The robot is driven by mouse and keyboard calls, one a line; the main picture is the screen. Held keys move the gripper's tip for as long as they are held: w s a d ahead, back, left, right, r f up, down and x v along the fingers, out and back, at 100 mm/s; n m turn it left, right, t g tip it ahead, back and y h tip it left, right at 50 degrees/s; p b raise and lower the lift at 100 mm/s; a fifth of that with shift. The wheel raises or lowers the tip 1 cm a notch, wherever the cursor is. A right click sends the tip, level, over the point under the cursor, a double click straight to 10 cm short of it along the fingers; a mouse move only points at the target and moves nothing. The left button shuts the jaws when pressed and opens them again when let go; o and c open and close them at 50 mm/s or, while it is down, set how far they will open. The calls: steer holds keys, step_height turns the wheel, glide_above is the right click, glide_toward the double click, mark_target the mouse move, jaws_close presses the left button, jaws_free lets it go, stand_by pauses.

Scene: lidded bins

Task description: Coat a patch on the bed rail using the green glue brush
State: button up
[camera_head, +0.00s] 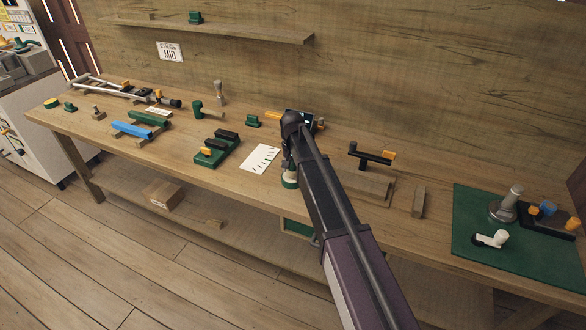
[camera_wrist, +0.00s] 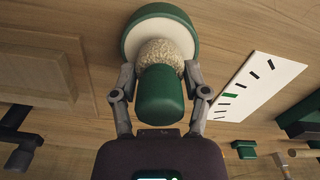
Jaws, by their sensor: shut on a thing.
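My gripper (camera_wrist: 160,73) is shut on the green glue brush (camera_wrist: 160,95), which has a green cylindrical handle and a pale, speckled head. The head is at a round white-and-green pot (camera_wrist: 160,12); I cannot tell whether it is inside or just above it. In the head view the pot (camera_head: 290,182) stands near the bench's front edge, below my wrist, and my arm hides most of the brush. A grey tubular frame (camera_head: 95,82) lies at the bench's far left and may be the bed rail; I cannot tell for sure.
A white card with short dark marks (camera_head: 260,158) lies left of the pot. A green tray (camera_head: 222,150), a blue bar (camera_head: 132,130) on wooden blocks and small tools are farther left. A black-and-orange clamp (camera_head: 370,156) and green mat (camera_head: 470,250) are right. A shelf (camera_head: 220,28) hangs above.

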steer(key=shift+f+b, duration=0.55)
steer(key=shift+b, duration=0.05)
stand_by(2.1)
steer(key=shift+r+p, duration=3.5)
steer(key=shift+p, duration=0.05)
